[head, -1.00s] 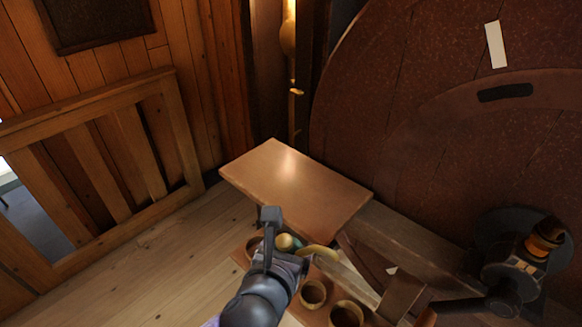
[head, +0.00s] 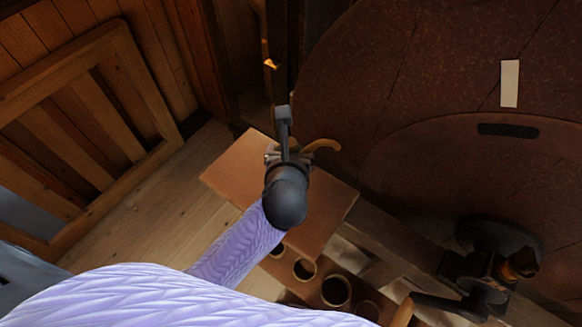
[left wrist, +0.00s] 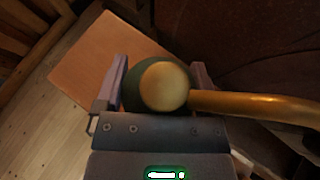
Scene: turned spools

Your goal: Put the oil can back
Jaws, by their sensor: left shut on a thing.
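The oil can (left wrist: 165,87) has a dark green body, a round brass top and a long curved brass spout. In the left wrist view it sits between the two fingers of my left gripper (left wrist: 158,78), which is shut on it; the spout points right. In the head view my left gripper (head: 285,140) is over the wooden board, with the spout (head: 325,145) showing to its right; the gripper hides most of the can. I cannot tell how high the can is above the board. My right gripper is not in view.
The flat wooden board (head: 228,178) is otherwise bare. A large dark red disc (head: 400,90) rises behind and right. A black crank mechanism (head: 485,290) stands at lower right. A slatted wooden rail (head: 90,115) is at left.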

